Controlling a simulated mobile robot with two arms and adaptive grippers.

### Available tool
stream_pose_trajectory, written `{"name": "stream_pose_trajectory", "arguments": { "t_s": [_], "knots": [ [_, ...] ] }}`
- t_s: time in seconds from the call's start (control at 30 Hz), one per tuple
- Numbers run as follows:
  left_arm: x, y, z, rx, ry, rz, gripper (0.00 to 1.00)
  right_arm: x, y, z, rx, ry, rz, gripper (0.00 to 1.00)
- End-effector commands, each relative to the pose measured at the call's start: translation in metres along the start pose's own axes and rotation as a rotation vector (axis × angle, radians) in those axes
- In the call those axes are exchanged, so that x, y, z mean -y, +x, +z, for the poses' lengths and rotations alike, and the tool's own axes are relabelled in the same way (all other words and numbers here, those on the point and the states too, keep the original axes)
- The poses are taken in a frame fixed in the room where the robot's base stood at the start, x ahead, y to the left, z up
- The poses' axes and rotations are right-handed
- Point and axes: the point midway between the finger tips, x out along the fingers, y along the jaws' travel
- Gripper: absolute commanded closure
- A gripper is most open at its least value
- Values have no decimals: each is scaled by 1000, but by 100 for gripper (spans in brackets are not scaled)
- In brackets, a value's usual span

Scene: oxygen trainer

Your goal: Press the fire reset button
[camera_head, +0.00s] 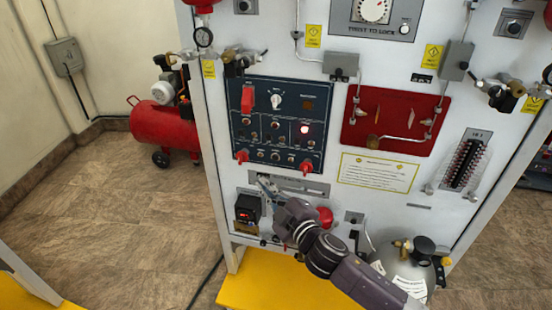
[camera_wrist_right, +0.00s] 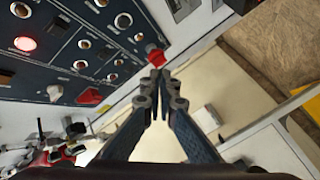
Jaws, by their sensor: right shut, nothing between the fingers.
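A dark blue control panel (camera_head: 268,97) is on the upright white board, with switches, small round buttons and a lit indicator (camera_head: 304,129). It also shows in the right wrist view (camera_wrist_right: 60,62). The labels are too small to read, so I cannot tell which control is the fire reset button. My right gripper (camera_head: 264,182) is just below the panel's lower left part. In the right wrist view its fingers (camera_wrist_right: 159,75) are shut and empty, their tips appearing close to a red knob (camera_wrist_right: 154,56). I cannot tell whether they touch it. My left gripper is out of view.
Another red knob (camera_head: 306,167) sticks out at the panel's lower right. A small black box with a red display (camera_head: 247,211) is below the panel. A red plate (camera_head: 385,121) with a pipe is to the right. A gas cylinder (camera_head: 405,262) stands low right.

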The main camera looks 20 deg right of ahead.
Motion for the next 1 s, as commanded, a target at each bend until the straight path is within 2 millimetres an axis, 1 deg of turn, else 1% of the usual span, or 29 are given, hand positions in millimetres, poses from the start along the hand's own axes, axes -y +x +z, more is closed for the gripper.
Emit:
{"name": "stream_pose_trajectory", "arguments": {
  "t_s": [0.17,0.57,0.7,0.83,1.0],
  "knots": [
    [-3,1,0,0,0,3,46,-3,5,4,1,-1,0,100],
    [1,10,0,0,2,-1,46,-31,43,32,1,-2,1,100],
    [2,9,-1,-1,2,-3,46,-38,53,39,2,0,0,100],
    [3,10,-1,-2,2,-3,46,-42,59,44,2,0,0,100],
    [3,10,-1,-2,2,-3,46,-44,62,45,0,1,0,100]
  ]
}}
